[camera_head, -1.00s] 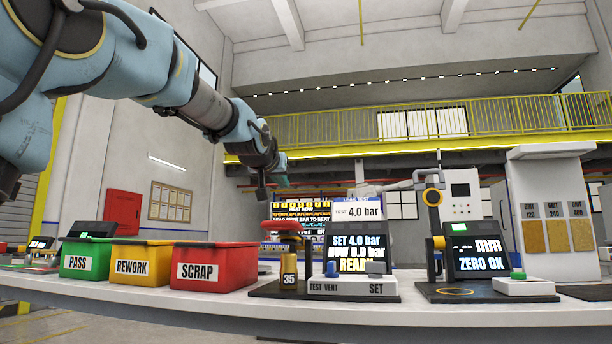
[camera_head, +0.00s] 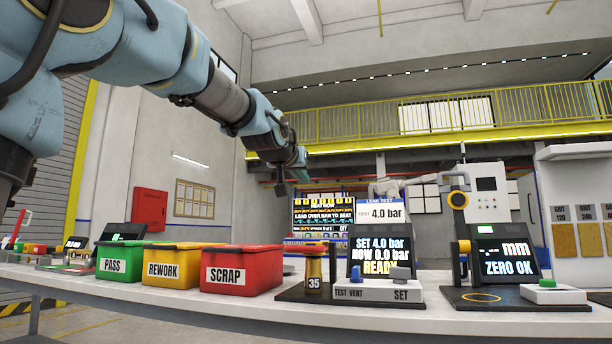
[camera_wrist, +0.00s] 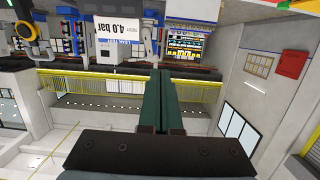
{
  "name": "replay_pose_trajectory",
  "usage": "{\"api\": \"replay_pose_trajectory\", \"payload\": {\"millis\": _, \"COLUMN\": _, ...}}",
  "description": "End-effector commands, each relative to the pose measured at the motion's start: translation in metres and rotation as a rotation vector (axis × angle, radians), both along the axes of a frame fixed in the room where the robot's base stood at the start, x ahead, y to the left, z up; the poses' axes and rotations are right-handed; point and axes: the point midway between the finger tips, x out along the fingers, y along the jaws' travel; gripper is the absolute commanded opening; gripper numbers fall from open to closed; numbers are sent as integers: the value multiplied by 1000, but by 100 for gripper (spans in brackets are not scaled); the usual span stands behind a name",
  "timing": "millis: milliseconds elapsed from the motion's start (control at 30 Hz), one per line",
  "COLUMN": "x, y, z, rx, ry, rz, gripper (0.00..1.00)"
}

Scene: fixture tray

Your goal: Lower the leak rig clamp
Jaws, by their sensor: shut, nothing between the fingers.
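The leak rig stands on the bench at the middle right, with a black base (camera_head: 292,293), a brass cylinder marked 35 (camera_head: 314,284) and a red part (camera_head: 318,250) above it. Its screen (camera_head: 376,257) reads set 4.0 bar, now 0.0 bar, ready. A front box (camera_head: 378,291) carries blue and grey buttons. My gripper (camera_head: 281,188) hangs in the air above and left of the rig, apart from it. In the wrist view its dark green fingers (camera_wrist: 166,100) are together with nothing between them. The clamp's exact position is too small to tell.
Green (camera_head: 119,262), yellow (camera_head: 173,263) and red (camera_head: 242,270) bins stand left of the rig. A gauge stand with a yellow-ringed arm (camera_head: 458,200) and a screen (camera_head: 504,257) stands to its right. The air around my gripper is clear.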

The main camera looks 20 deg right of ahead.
Motion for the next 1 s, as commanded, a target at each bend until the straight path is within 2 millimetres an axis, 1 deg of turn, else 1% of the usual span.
{"api": "replay_pose_trajectory", "payload": {"millis": 33, "x": -9, "y": 7, "z": -7, "rx": -2, "ry": -1, "rz": 0, "gripper": 0}}
{"api": "replay_pose_trajectory", "payload": {"millis": 133, "x": -22, "y": 17, "z": -17, "rx": -1, "ry": -1, "rz": -1, "gripper": 0}}
{"api": "replay_pose_trajectory", "payload": {"millis": 333, "x": -40, "y": 33, "z": -30, "rx": -1, "ry": -1, "rz": -1, "gripper": 0}}
{"api": "replay_pose_trajectory", "payload": {"millis": 500, "x": -44, "y": 38, "z": -33, "rx": -1, "ry": -1, "rz": 0, "gripper": 0}}
{"api": "replay_pose_trajectory", "payload": {"millis": 1000, "x": -44, "y": 38, "z": -34, "rx": 0, "ry": 0, "rz": 1, "gripper": 0}}
